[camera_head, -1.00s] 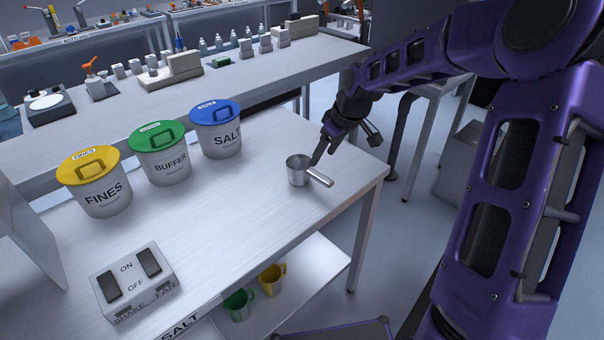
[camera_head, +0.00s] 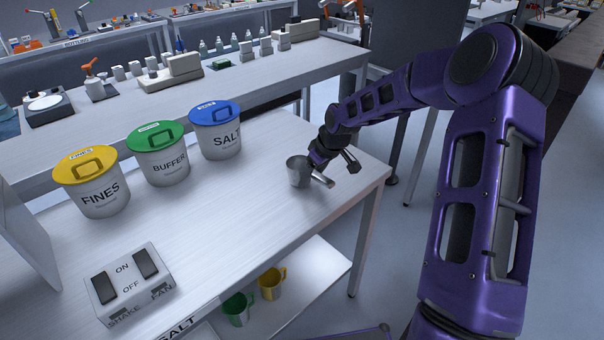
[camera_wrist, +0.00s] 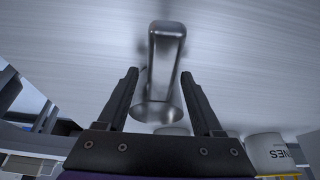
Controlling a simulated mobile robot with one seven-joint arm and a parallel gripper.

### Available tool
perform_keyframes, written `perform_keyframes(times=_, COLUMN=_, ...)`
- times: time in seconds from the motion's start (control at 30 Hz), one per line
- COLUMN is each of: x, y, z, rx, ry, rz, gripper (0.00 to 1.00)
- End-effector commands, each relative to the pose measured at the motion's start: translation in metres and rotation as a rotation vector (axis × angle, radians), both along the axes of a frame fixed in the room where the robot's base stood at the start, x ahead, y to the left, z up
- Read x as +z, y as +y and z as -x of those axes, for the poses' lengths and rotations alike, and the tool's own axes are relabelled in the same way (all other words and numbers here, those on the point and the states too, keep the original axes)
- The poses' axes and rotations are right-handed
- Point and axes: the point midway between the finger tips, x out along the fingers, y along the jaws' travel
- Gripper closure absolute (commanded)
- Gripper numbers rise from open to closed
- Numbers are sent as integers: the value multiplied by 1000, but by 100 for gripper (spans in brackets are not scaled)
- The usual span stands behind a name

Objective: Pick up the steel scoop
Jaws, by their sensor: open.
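The steel scoop (camera_head: 298,172) stands on the white table near its right end, with its short handle pointing right and toward the front. My gripper (camera_head: 323,172) is low over the table, close at the scoop's right side, and partly hides the handle. In the wrist view the scoop (camera_wrist: 165,50) lies with its handle along the middle, between and beyond the two dark fingers of my open gripper (camera_wrist: 160,80). The cup part shows lower down between the fingers. I cannot tell whether either finger touches the scoop.
Lidded buckets stand at the back left: yellow FINES (camera_head: 98,198), green BUFFER (camera_head: 165,167) and blue SALT (camera_head: 220,142). A switch box (camera_head: 130,283) sits at the front. Green (camera_head: 237,308) and yellow (camera_head: 271,284) jugs are on the shelf below. The table's middle is clear.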

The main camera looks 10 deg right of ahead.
Motion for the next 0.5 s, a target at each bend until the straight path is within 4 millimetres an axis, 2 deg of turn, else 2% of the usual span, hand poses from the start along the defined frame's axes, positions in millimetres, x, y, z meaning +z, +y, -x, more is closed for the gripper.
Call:
perform_keyframes(times=0.1, x=0, y=0, z=0, rx=0, ry=0, rz=0, gripper=32)
perform_keyframes(times=0.4, x=1, y=0, z=0, rx=-1, ry=0, rz=0, gripper=86)
perform_keyframes(times=0.5, x=1, y=0, z=0, rx=-1, ry=0, rz=0, gripper=100)
